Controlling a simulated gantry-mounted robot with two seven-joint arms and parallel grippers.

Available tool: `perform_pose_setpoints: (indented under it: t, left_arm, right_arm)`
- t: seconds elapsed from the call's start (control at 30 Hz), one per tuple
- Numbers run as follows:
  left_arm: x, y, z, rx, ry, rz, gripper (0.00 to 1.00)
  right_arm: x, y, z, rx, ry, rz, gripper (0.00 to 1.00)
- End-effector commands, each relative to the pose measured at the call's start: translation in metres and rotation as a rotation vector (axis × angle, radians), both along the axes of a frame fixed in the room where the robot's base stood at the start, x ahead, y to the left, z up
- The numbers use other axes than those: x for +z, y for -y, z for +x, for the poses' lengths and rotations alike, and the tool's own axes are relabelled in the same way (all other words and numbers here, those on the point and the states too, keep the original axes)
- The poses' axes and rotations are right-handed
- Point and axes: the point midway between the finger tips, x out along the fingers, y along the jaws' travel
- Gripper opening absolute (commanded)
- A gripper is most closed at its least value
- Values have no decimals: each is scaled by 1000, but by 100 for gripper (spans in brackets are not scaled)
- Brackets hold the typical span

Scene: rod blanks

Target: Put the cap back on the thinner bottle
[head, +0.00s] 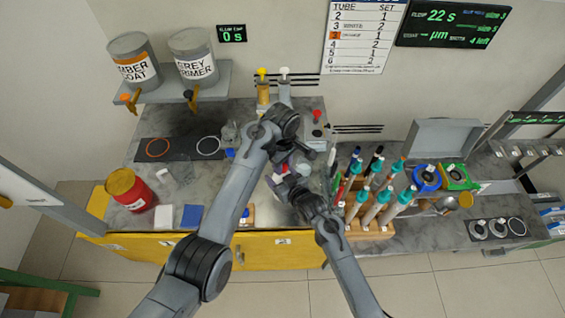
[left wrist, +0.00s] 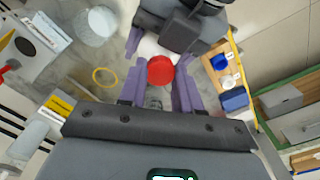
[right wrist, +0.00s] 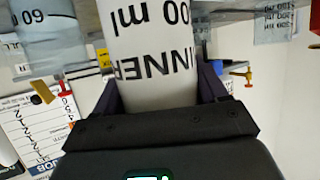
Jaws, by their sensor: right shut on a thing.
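The thinner bottle (right wrist: 155,60) is white with dark lettering, "INNER" and "00 ml", which reads upside down in the right wrist view. My right gripper (right wrist: 158,85) is shut around its body. The red cap (left wrist: 160,70) shows in the left wrist view, with the bottle's white top (left wrist: 150,46) just behind it. I cannot tell whether the cap sits on the neck or just above it. My left gripper (left wrist: 161,64) has its fingers on both sides of the cap, with a small gap showing, so it looks open. In the head view the arms hide most of the bottle.
A wooden rack of brushes (head: 368,228) stands close right of my right gripper. A red drum (head: 130,190) is at the bench's left end, with a blue block (head: 192,216) near the front edge. Paint tanks (head: 194,57) sit on the wall shelf.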

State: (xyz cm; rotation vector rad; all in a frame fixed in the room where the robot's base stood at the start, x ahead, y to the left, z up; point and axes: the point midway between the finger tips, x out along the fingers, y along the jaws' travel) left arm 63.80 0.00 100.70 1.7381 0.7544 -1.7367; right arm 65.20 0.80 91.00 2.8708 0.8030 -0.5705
Motion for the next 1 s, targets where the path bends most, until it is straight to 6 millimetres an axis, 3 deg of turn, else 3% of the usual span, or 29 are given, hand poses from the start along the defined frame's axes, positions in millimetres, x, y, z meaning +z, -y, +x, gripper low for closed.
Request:
perform_pose_setpoints:
  t: [0.03,0.1,0.27,0.6,0.9,0.93,1.0]
  left_arm:
    - [0,0,0,0,0,0,11]
    - [0,0,0,0,0,0,0]
    - [0,0,0,-51,0,0,0]
    - [0,0,0,-541,0,0,0]
    - [0,0,0,-568,1,0,0]
    - [0,0,0,-568,1,0,35]
    - [0,0,0,-568,1,0,46]
  right_arm:
    - [0,0,0,0,0,0,0]
    - [0,0,0,0,0,0,0]
    - [0,0,0,0,0,0,0]
    - [0,0,0,0,0,0,0]
    - [0,0,0,0,0,0,0]
    - [0,0,0,0,0,0,0]
    - [0,0,0,0,0,0,0]
